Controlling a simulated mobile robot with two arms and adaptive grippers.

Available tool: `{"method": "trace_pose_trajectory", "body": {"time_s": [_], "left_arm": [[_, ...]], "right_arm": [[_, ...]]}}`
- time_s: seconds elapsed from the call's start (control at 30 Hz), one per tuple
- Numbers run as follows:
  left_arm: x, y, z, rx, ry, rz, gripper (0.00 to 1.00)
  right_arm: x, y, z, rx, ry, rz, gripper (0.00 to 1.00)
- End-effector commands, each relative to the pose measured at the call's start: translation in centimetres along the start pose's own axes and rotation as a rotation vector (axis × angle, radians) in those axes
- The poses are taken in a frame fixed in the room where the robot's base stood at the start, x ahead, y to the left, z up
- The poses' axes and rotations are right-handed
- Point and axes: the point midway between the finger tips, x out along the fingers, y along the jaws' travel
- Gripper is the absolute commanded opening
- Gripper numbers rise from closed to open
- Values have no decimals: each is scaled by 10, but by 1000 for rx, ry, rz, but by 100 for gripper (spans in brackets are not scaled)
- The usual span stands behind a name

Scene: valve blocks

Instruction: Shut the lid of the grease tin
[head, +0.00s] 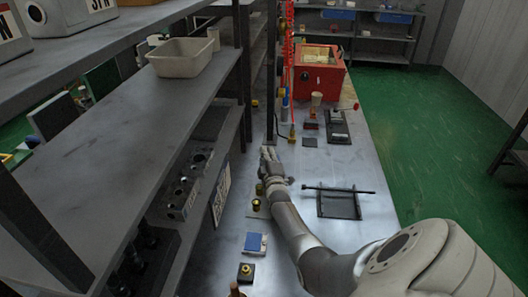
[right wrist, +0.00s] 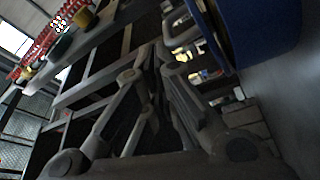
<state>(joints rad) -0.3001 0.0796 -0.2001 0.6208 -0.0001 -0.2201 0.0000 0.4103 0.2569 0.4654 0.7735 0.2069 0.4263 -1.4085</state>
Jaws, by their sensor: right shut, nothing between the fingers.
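My right gripper (head: 268,154) is shut and empty above the left side of the bench, beside the shelf post. Its closed fingers also show in the right wrist view (right wrist: 155,62). I cannot tell for sure which thing is the grease tin. A small blue and white box-like item (head: 256,243) lies on the bench nearer to me, apart from the gripper. A small dark olive jar (head: 260,188) stands just below the gripper in the picture. A large blue curved thing (right wrist: 265,30) is close to the fingers in the right wrist view, cut off by the frame. My left gripper is not in view.
A shelf rack (head: 130,130) with a beige bin (head: 183,60) borders the bench on the left. A black tray with a rod (head: 338,203) lies right of my right arm. A red box (head: 318,76) stands at the far end. Bare bench lies between the tray and the far items.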

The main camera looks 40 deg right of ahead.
Motion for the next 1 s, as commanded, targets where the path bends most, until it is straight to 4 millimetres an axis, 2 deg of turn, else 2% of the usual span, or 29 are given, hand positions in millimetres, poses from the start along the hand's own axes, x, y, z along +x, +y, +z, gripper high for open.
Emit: {"method": "trace_pose_trajectory", "body": {"time_s": [0.4, 1.0], "left_arm": [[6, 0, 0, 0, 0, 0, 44], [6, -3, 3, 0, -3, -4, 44]], "right_arm": [[-3, -4, 10, -1, -1, -2, 0], [-6, -6, 10, -1, -1, -5, 0]]}}
